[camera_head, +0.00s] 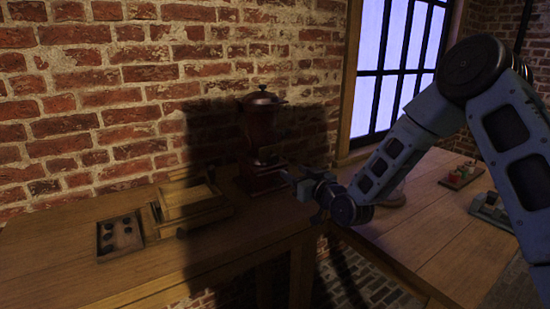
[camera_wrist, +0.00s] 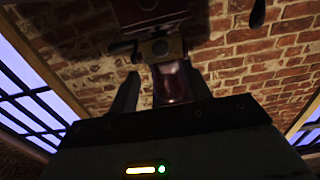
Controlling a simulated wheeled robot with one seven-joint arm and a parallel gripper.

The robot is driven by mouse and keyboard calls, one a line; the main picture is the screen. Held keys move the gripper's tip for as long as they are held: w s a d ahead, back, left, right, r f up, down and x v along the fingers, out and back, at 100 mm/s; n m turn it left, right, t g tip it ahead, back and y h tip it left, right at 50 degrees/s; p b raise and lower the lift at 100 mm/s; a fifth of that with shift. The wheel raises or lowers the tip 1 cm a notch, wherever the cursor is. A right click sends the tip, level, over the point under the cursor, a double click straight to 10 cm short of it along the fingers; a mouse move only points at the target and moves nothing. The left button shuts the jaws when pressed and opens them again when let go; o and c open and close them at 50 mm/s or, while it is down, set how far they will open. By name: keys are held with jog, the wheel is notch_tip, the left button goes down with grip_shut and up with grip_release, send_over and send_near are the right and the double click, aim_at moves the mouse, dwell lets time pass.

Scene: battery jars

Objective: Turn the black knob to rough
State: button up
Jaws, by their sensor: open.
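A dark red grinder (camera_head: 262,140) with a domed lid stands upright on the wooden table against the brick wall. My gripper (camera_head: 298,178) is at its lower right side, close to it. In the wrist view my gripper (camera_wrist: 160,88) is open, with one finger on each side of a glossy red-brown part of the grinder (camera_wrist: 176,84). I cannot tell whether the fingers touch it. I cannot make out for certain which part is the black knob, nor any rough mark; the area is in deep shadow.
A wooden frame-like box (camera_head: 190,203) and a shallow tray (camera_head: 107,256) with several dark round pieces are left of the grinder. A second table (camera_head: 420,240) on the right bears small items (camera_head: 460,174). A gap separates the tables. The front of the left table is clear.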

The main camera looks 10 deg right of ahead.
aim_at(276, 161)
jog(key=p+x, duration=0.2)
jog(key=x, duration=0.9)
jog(key=shift+w+a, duration=0.1)
jog(key=c, duration=0.9)
